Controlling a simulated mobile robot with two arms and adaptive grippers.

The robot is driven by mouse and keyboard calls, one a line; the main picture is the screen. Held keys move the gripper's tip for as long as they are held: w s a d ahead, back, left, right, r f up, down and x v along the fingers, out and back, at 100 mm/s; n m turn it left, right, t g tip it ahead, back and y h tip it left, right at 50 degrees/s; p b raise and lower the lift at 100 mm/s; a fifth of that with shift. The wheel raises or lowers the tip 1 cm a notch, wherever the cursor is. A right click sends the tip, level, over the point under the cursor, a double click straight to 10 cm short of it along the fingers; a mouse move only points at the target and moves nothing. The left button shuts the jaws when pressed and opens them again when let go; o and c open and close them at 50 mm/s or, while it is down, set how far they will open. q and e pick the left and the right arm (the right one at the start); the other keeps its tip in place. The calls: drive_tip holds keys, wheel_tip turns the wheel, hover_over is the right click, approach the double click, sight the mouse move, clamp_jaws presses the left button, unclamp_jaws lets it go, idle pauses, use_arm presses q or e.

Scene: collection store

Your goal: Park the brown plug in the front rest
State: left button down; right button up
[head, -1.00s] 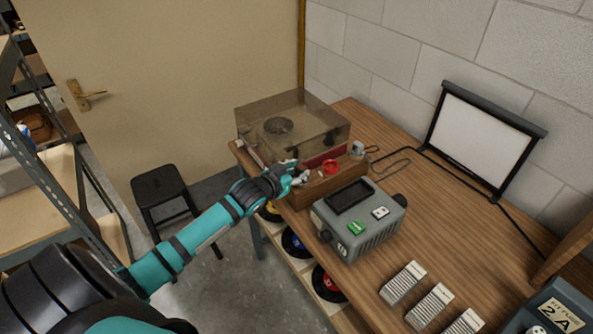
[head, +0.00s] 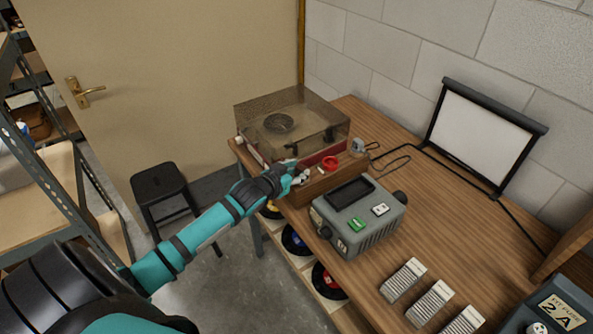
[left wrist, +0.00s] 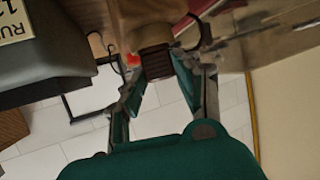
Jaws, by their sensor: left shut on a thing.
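My left gripper (head: 299,178) reaches in from the left, over the near edge of a wooden unit (head: 322,187) on the table. In the left wrist view the fingers (left wrist: 157,85) are shut on a brown, ribbed piece (left wrist: 157,63), which looks like the brown plug. In the head view the gripper hides most of it. A red ring-shaped part (head: 330,163) and a grey part (head: 358,147) sit on the wooden unit, right of the gripper. I cannot make out which part is the front rest. My right gripper does not show.
A turntable with a clear smoky cover (head: 290,120) stands behind the gripper. A grey device (head: 370,232) with a dark screen stands close on the right. White ribbed blocks (head: 404,281) lie on the table (head: 455,250). A black stool (head: 160,182) stands left.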

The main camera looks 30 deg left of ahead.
use_arm(q)
drive_tip(key=c, duration=1.2)
unclamp_jaws()
drive_tip(key=shift+s+r+p, duration=0.35)
drive_tip(key=shift+s+p, duration=0.2)
drive_tip(key=shift+p, duration=0.25)
drive_tip(key=p+v, duration=0.7)
drive_tip(key=v, duration=0.2)
drive_tip(key=shift+s, duration=0.4)
